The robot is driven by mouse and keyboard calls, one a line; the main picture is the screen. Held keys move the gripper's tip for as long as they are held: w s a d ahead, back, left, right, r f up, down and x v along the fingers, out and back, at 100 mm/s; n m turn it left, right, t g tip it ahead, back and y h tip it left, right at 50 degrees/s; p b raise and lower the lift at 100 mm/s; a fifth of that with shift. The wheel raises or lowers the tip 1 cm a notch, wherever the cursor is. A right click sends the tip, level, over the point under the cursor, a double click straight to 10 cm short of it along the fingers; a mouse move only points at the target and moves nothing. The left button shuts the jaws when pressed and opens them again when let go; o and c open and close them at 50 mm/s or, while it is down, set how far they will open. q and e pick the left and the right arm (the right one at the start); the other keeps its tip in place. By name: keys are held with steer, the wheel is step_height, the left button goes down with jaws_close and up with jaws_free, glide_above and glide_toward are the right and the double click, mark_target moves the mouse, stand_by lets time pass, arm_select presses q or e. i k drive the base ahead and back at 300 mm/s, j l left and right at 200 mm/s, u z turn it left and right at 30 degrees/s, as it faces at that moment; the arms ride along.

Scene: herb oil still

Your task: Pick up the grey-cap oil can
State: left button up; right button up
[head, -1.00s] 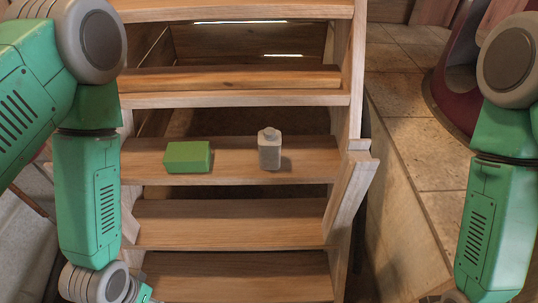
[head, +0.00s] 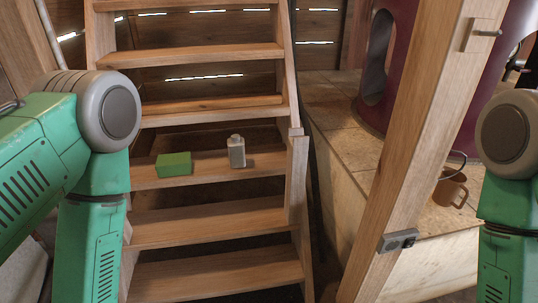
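The oil can (head: 237,152) is a small pale grey bottle with a grey cap. It stands upright on a middle step of the wooden stair (head: 213,207), right of a green block (head: 174,164). My two green arms come in at the left and right edges of the head view. Both grippers are below the picture, so I cannot see whether they are open or shut. Nothing is seen touching the can.
A wooden post (head: 418,150) with a grey metal fitting stands at the right. Behind it are a tiled stone ledge (head: 345,140), a brown mug (head: 451,189) and a dark red rounded vessel (head: 420,85). The step around the can is mostly clear.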

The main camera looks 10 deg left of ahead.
mark_target(235, 143)
steer(key=i+j+z, duration=0.1)
steer(key=z, duration=0.3)
steer(key=j+z, duration=0.35)
steer(key=i+j+z, duration=0.15)
steer(key=z, duration=0.25)
steer(key=j+z, duration=0.25)
steer(key=z, duration=0.15)
